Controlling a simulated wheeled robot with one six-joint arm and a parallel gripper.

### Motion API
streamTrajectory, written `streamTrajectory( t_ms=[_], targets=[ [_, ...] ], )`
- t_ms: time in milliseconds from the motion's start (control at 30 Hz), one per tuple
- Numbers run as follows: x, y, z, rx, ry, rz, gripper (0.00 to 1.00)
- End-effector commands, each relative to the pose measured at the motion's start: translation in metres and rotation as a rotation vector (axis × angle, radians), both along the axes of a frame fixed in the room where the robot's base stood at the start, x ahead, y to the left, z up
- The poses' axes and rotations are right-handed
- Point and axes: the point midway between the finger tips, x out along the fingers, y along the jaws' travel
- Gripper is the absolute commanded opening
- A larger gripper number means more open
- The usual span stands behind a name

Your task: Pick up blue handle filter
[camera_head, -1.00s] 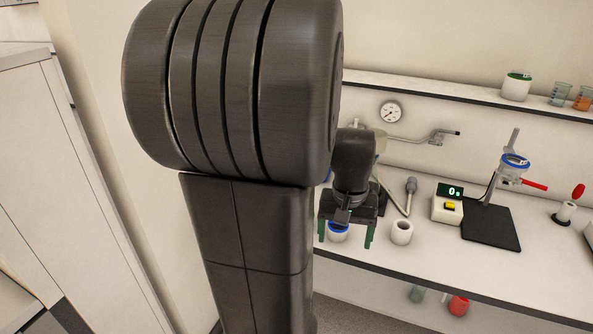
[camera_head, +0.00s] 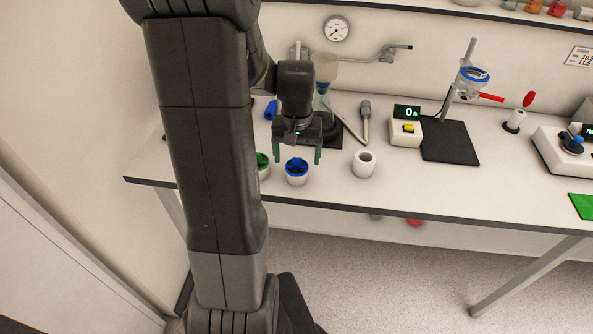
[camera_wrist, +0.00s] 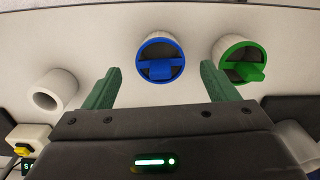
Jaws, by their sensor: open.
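The blue handle filter (camera_head: 297,171) is a white cup with a blue rim and a blue bar handle, upright on the bench near the front edge. It also shows in the wrist view (camera_wrist: 161,68), ahead of the gap between my fingers. My gripper (camera_head: 296,156) is open and empty, with its green fingers pointing down close above and behind the filter. In the wrist view my gripper (camera_wrist: 160,95) has one finger to each side of the blue filter's line, the right finger near a green-handled filter (camera_wrist: 241,62).
The green-handled filter (camera_head: 263,165) stands just left of the blue one, partly behind my arm. An empty white cup (camera_head: 364,164) stands to the right. A timer box (camera_head: 406,132) and a black stand base (camera_head: 450,142) are farther right. The bench front is mostly clear.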

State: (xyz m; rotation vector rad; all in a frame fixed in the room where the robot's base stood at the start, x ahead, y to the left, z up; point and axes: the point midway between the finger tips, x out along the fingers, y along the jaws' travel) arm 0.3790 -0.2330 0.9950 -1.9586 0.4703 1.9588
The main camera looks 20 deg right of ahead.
Motion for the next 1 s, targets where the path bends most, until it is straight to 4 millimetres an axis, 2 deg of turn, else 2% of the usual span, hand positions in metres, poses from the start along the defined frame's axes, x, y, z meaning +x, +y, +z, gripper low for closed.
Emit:
streamTrajectory(
  t_ms=[167, 433, 767, 867, 1000],
  targets=[
    [0.0, 0.0, -0.013, 0.002, 0.004, 0.0, 0.8],
    [0.001, 0.0, -0.047, 0.002, 0.004, 0.0, 0.8],
    [0.001, 0.0, -0.054, 0.0, 0.0, 0.0, 0.8],
    [0.001, 0.0, -0.053, 0.0, 0.0, 0.0, 0.64],
    [0.001, 0.0, -0.053, 0.0, 0.0, 0.0, 0.37]
  ],
)
